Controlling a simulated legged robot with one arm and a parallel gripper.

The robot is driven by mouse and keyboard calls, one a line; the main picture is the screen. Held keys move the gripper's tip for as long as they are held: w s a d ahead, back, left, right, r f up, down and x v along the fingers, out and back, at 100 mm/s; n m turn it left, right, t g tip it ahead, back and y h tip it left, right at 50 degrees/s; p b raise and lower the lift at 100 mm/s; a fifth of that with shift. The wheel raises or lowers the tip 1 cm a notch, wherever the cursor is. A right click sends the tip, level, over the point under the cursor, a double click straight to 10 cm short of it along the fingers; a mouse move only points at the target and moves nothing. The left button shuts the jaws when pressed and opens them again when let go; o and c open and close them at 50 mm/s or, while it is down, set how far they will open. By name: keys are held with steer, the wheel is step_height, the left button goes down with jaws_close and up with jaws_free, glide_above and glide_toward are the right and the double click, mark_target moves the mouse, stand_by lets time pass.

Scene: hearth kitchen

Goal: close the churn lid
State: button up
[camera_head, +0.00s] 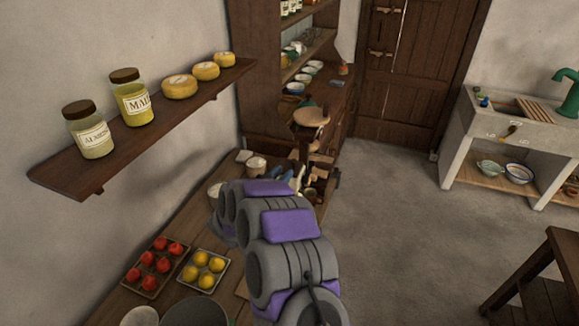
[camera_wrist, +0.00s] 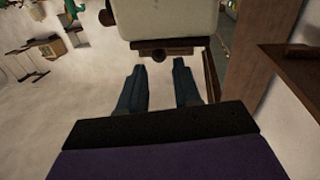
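A round, pale wooden piece (camera_head: 311,117) shows beyond my arm in the head view, above dark brown parts at the far end of the counter. It may be the churn's lid, but I cannot tell its angle. In the wrist view a cream, rounded body (camera_wrist: 168,18) with a dark wooden edge and a round knob stands just beyond my fingertips; it may be part of the churn. My gripper (camera_wrist: 157,72) is open, its two dark fingers apart with nothing between them. My arm hides much of the area below the pale piece in the head view.
A wooden counter (camera_head: 135,298) along the left wall bears a tray of red fruit (camera_head: 152,281) and a tray of yellow fruit (camera_head: 206,270). A wall shelf (camera_head: 140,146) with jars and cheeses juts out above.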

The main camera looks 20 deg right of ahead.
steer(key=v, duration=1)
steer(key=shift+a+f, duration=0.1)
